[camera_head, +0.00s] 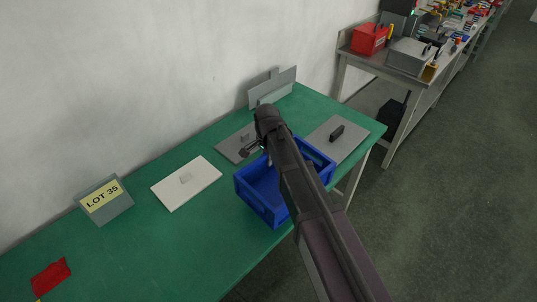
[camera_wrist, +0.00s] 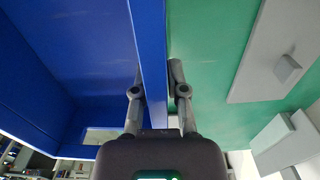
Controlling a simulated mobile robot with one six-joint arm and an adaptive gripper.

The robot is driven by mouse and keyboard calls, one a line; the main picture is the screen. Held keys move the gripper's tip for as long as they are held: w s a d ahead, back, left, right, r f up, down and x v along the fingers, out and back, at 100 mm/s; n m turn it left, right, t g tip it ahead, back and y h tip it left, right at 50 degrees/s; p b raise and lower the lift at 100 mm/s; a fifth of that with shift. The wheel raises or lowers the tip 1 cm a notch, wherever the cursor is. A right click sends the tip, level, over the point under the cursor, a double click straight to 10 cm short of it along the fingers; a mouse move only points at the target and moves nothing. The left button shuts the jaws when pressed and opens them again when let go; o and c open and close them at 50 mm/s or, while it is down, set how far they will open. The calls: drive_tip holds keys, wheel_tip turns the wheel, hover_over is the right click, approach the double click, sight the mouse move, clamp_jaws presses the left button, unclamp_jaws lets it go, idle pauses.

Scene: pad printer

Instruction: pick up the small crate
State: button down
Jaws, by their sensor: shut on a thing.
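The small crate (camera_head: 261,208) is blue and open-topped, and sits at the front edge of the green table in the head view. My arm crosses in front of it and hides part of its inside and right side. In the wrist view the crate's wall (camera_wrist: 151,60) runs between the two fingers of my gripper (camera_wrist: 162,92). One finger is inside the crate and one is outside. My gripper is shut on this wall. In the head view the gripper (camera_head: 250,150) is at the crate's far side, and its fingertips are hard to make out.
The green table (camera_head: 140,262) holds a white plate (camera_head: 186,184), a grey plate (camera_head: 237,143), another grey plate with a black block (camera_head: 337,132), a LOT 35 sign (camera_head: 104,200) and a red cloth (camera_head: 51,277). A wall stands behind. A cluttered bench (camera_head: 409,56) is at upper right.

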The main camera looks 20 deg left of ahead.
drive_tip(key=s+d, duration=0.1)
drive_tip(key=s, duration=0.3)
drive_tip(key=s+d, duration=0.1)
drive_tip(key=s, duration=0.3)
drive_tip(key=s+d+r+p, duration=0.1)
drive_tip(key=s, duration=0.4)
drive_tip(key=shift+s+r, duration=0.1)
idle(0.7)
